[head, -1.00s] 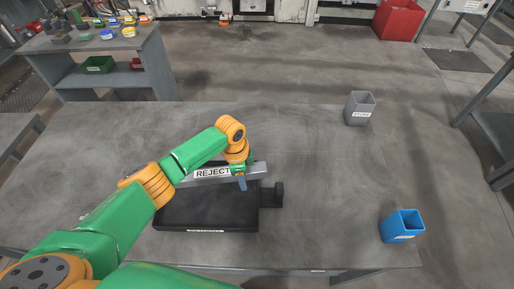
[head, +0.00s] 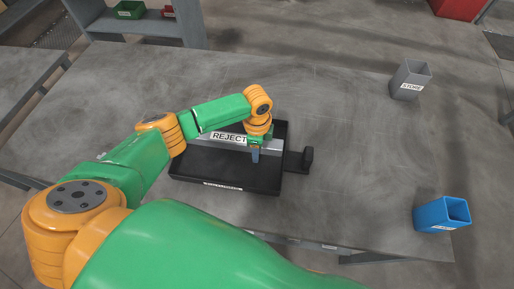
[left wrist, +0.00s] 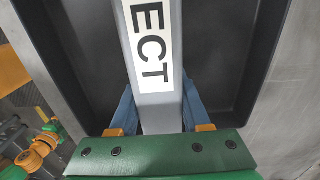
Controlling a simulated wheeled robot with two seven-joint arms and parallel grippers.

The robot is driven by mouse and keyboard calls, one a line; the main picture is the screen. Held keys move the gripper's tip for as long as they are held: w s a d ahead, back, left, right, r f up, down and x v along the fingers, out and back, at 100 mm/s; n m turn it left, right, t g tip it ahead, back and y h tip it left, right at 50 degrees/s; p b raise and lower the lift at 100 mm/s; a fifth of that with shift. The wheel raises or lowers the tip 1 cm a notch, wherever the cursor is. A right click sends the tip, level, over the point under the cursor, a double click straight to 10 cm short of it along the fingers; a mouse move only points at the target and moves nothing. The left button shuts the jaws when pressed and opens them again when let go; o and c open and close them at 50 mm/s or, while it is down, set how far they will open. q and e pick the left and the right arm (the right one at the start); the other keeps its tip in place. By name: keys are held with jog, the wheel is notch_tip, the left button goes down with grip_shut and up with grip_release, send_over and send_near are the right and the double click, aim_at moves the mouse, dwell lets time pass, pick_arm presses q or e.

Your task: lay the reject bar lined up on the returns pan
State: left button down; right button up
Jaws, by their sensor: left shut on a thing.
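The grey reject bar (head: 206,139), with a white REJECT label, is held by my left gripper (head: 257,156) near its right end. In the left wrist view the bar (left wrist: 150,97) runs between the two blue fingers of the left gripper (left wrist: 160,110), which are shut on it. The black returns pan (head: 207,169) lies on the table under the bar, and its walls (left wrist: 275,60) show on both sides of the bar in the left wrist view. The bar lies roughly along the pan's length; I cannot tell whether it touches the floor. My right gripper is not in view.
A black bracket (head: 301,160) stands at the pan's right end. A grey STORE bin (head: 409,82) stands at the table's back right, a blue bin (head: 441,214) at the front right. The table (head: 340,130) between is clear. A shelf (head: 150,25) stands behind.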

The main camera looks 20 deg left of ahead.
pick_arm(q)
jog(key=shift+r, duration=0.15)
jog(key=shift+f, duration=0.3)
grip_release()
dwell(0.3)
jog(key=shift+r+p, duration=3.9)
jog(key=shift+p, duration=0.2)
jog(key=shift+r, duration=1.15)
